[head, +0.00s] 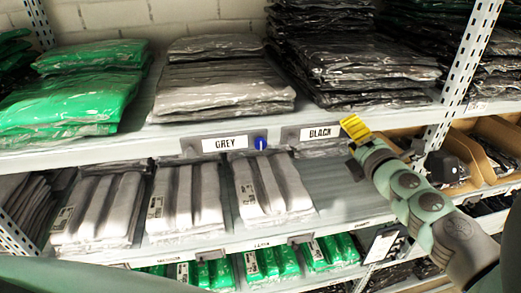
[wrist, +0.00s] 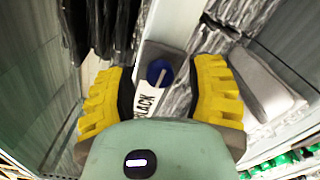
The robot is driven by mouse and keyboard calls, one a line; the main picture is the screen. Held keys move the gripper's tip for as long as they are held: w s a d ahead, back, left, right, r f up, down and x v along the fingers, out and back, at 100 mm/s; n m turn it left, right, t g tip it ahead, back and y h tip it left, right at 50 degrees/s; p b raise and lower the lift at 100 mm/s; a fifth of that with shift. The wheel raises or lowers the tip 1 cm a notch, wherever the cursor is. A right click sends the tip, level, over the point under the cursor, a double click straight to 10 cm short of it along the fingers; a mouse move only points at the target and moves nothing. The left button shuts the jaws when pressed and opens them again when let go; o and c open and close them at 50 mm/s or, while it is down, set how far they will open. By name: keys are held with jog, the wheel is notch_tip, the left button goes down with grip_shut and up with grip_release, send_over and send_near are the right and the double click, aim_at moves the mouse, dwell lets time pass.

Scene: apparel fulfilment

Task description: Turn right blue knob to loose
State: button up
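A blue knob (wrist: 160,72) with a pale line across its face shows in the wrist view, at the end of the BLACK label (wrist: 148,100). The line runs slightly tilted from the picture's vertical. My gripper (wrist: 163,92) is open, with one yellow finger on each side of the knob and clear gaps between. In the head view my gripper (head: 355,128) is at the right end of the BLACK label (head: 320,133) and hides that knob. Another blue knob (head: 261,143) sits on the shelf edge between the GREY label (head: 225,143) and the BLACK label.
Bagged green (head: 70,90), grey (head: 222,75) and black garments (head: 350,65) are stacked on the upper shelf. Grey packs (head: 270,185) fill part of the shelf below, with bare shelf (head: 350,190) to their right. A perforated upright (head: 465,65) stands right of my gripper.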

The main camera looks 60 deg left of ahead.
jog(key=shift+d, duration=0.1)
jog(key=v, duration=1.2)
dwell(0.5)
dwell(0.5)
